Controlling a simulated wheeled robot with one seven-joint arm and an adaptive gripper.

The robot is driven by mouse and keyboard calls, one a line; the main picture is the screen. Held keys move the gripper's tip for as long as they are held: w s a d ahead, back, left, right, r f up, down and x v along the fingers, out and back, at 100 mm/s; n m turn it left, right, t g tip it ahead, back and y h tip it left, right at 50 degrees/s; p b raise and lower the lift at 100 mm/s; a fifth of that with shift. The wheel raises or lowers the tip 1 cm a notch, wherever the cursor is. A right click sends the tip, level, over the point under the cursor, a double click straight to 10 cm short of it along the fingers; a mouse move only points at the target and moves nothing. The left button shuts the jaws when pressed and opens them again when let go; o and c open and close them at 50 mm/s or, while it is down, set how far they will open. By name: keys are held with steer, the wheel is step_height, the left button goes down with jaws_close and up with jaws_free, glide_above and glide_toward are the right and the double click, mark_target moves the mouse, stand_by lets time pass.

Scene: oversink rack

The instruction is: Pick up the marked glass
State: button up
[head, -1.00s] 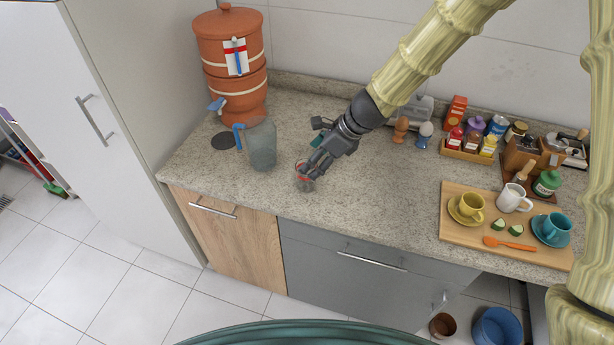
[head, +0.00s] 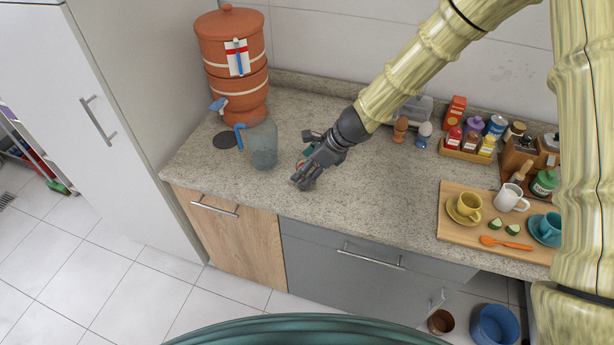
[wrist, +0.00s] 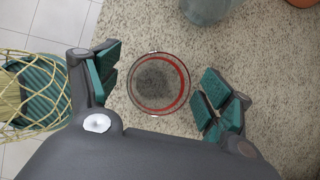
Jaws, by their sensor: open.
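The marked glass (wrist: 157,83) is a clear round tumbler with a red ring, standing on the speckled counter, seen from above in the wrist view. In the head view only a bit of its red mark (head: 301,164) shows, the rest hidden behind my gripper. My gripper (wrist: 160,80) is open, with green-padded fingers on the left and right of the glass. Both fingers look apart from the glass, with a gap on each side. In the head view my gripper (head: 304,177) is low over the counter near its front edge.
A clear pitcher (head: 262,147) with a blue handle stands just left of my gripper. A clay water filter (head: 232,65) stands behind it. A wooden board (head: 455,230) with cups lies to the right. The counter (head: 385,190) between is clear.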

steer(key=c, duration=1.2)
steer(key=shift+c, duration=0.2)
steer(key=shift+r, duration=0.15)
